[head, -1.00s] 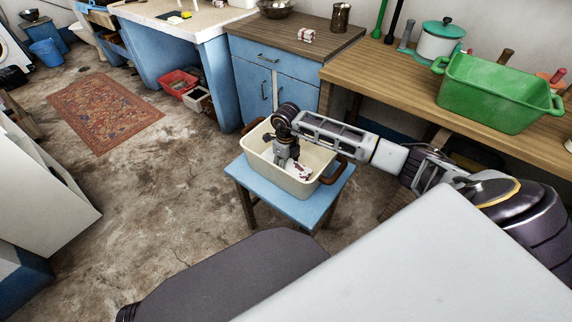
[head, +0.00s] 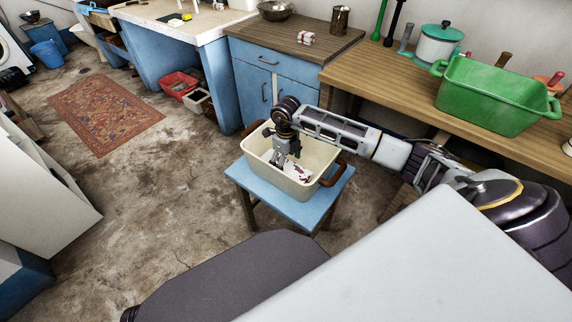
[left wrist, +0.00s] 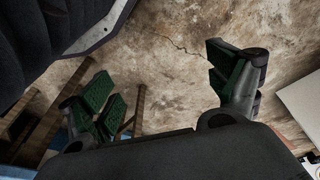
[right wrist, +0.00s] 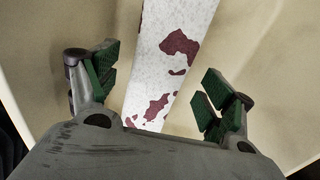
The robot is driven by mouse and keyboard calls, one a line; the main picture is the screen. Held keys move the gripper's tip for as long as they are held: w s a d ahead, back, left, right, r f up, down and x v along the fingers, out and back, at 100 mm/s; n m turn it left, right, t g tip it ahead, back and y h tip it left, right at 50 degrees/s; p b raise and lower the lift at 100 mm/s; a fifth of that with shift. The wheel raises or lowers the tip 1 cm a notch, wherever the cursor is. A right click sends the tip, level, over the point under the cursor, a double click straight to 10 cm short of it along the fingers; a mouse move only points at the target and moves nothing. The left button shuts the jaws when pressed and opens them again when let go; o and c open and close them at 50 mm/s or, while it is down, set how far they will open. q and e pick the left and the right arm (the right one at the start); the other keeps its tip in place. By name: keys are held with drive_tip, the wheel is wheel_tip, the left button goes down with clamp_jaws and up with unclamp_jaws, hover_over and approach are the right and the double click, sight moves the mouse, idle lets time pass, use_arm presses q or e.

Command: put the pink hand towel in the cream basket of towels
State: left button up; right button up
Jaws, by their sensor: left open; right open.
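The cream basket (head: 276,181) stands on a small blue stool, with brown handles at its ends. A white cloth with dark red patches (head: 297,173) lies inside it; I see no plainly pink towel. My right gripper (head: 281,162) points down inside the basket's opening. In the right wrist view, the right gripper (right wrist: 160,80) is open, its fingers on either side of the patterned cloth (right wrist: 170,60) and apart from it. My left gripper (left wrist: 162,80) is open and empty over the floor in the left wrist view, and does not show in the head view.
The blue stool (head: 299,211) has free floor to its left. A blue cabinet (head: 257,92) with a brown top stands behind, bearing a small white-and-red bundle (head: 305,39). A wooden bench (head: 400,99) holds a green tub (head: 492,98) at right.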

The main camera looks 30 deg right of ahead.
sight(286, 164)
wheel_tip(286, 164, up, 8)
drive_tip(key=shift+f+p, duration=0.25)
drive_tip(key=shift+p, duration=0.45)
use_arm(q)
drive_tip(key=shift+s+a+f+g, duration=0.15)
drive_tip(key=shift+f, duration=0.5)
drive_tip(key=shift+s+a+f+g, duration=0.1)
drive_tip(key=shift+f+g, duration=0.05)
drive_tip(key=shift+f, duration=0.45)
use_arm(e)
drive_tip(key=shift+r, duration=0.65)
